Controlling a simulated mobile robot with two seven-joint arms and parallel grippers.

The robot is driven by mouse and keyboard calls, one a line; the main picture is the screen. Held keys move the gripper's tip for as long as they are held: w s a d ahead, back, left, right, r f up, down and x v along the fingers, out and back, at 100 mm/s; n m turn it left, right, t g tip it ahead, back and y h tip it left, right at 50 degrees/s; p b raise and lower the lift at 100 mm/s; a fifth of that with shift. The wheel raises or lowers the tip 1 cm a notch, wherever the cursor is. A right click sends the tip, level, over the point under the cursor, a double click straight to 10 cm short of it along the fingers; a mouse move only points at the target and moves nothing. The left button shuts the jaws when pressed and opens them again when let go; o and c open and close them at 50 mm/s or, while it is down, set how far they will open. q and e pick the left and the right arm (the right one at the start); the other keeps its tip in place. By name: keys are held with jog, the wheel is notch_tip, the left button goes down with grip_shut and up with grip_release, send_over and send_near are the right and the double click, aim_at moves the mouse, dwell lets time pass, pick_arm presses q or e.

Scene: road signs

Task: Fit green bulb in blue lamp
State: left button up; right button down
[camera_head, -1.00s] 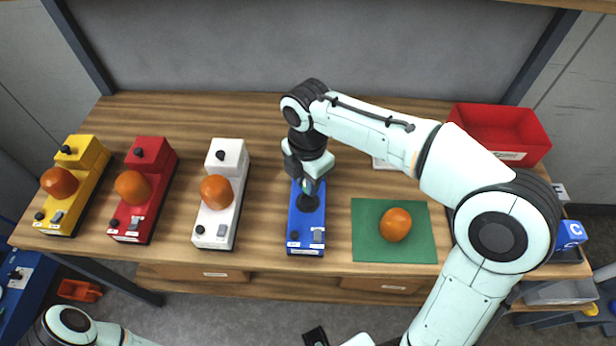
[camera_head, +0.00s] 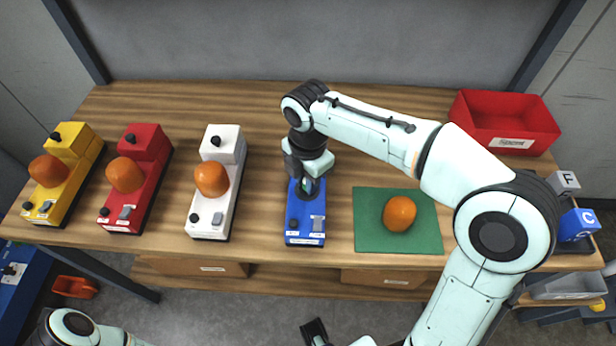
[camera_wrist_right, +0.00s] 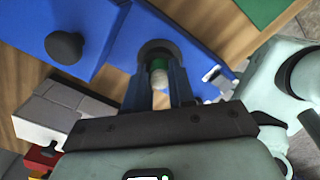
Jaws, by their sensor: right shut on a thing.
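The blue lamp (camera_head: 306,222) stands on the table under my right arm. Its round dark socket (camera_wrist_right: 152,48) shows in the right wrist view. My right gripper (camera_head: 304,184) is over this socket, shut on the green bulb (camera_wrist_right: 160,63). The bulb has a green part and a pale round end, and sits between the two fingers at the socket. I cannot tell whether its base is seated. The gripper hides most of the bulb in the head view.
White (camera_head: 209,218), red (camera_head: 122,214) and yellow (camera_head: 47,207) lamps with orange bulbs stand to the left. Another orange bulb (camera_head: 400,213) lies on a green mat (camera_head: 376,236) at right. A red bin (camera_head: 508,121) is at the back right. Bare table separates the white and blue lamps.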

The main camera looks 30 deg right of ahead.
jog(key=shift+s+f, duration=0.15)
jog(key=shift+f, duration=0.5)
jog(key=c, duration=0.9)
grip_release()
jog(key=shift+c, duration=0.2)
jog(key=shift+o, duration=0.3)
jog(key=shift+f, duration=0.1)
pick_arm(q)
jog(key=shift+w+f, duration=0.1)
jog(key=r+p, duration=0.1)
jog(key=w+r+p, duration=0.1)
jog(key=r+p, duration=0.1)
jog(key=shift+w+r, duration=0.1)
jog(key=shift+r, duration=0.15)
pick_arm(e)
notch_tip(320, 180, up, 15)
jog(key=shift+w, duration=0.25)
jog(key=shift+a, duration=0.1)
